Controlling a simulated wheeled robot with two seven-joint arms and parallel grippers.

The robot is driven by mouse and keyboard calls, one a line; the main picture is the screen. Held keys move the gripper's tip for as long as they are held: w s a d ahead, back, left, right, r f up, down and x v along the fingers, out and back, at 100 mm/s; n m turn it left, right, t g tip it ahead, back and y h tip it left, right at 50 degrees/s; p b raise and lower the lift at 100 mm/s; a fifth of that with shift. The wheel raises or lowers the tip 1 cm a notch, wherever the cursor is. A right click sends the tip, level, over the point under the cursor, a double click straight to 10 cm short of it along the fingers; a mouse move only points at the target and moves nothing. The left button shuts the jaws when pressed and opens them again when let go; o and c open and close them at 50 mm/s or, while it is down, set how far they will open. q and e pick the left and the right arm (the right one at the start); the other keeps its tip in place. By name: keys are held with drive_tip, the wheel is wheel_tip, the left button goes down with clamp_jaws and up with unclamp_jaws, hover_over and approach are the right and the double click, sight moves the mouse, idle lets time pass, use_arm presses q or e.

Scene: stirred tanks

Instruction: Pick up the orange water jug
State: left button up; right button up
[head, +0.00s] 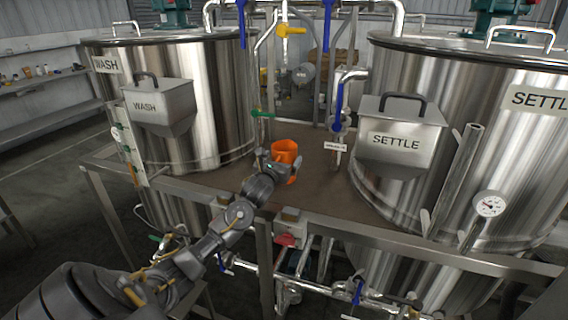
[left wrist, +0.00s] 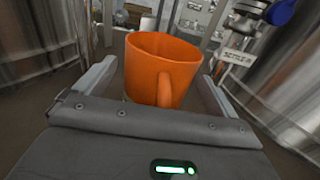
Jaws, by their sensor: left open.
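The orange water jug (head: 286,157) stands upright on the brown platform (head: 322,196) between the two steel tanks. In the left wrist view the jug (left wrist: 158,66) shows its open rim, with its handle facing my gripper. My left gripper (head: 279,165) is at the jug in the head view. In the left wrist view its two open fingers (left wrist: 156,84) lie to either side of the jug, with gaps visible. The jug's lower part is partly hidden by the gripper. My right gripper is not in view.
The WASH tank (head: 212,100) stands left of the jug and the SETTLE tank (head: 468,75) right, each with a labelled hopper. Pipes and a blue-handled valve (head: 338,118) rise behind the jug. A steel rail (head: 350,229) edges the platform's front.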

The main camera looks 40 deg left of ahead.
use_arm(q)
drive_tip(key=shift+a, duration=0.1)
drive_tip(key=shift+w+r, duration=0.1)
drive_tip(key=c, duration=1.6)
drive_tip(key=shift+r+b, duration=0.25)
drive_tip(key=shift+b, duration=0.05)
wheel_tip(320, 180, up, 2)
drive_tip(key=shift+r+b, duration=0.1)
drive_tip(key=shift+b, duration=0.65)
drive_tip(key=s+r, duration=0.1)
drive_tip(key=r, duration=0.1)
drive_tip(key=s+d+r, duration=0.1)
drive_tip(key=s+r+b, duration=0.1)
drive_tip(key=s+r, duration=0.1)
drive_tip(key=shift+d+r, duration=0.35)
drive_tip(key=shift+d, duration=0.05)
drive_tip(key=shift+s+d+r, duration=0.65)
drive_tip(key=shift+s+r, duration=0.15)
drive_tip(key=shift+s, duration=0.65)
drive_tip(key=shift+s+d+r, duration=0.7)
drive_tip(key=shift+s+r, duration=0.05)
drive_tip(key=shift+s, duration=0.75)
drive_tip(key=shift+s+d+r, duration=0.65)
drive_tip(key=shift+s+r, duration=0.15)
drive_tip(key=shift+s, duration=0.65)
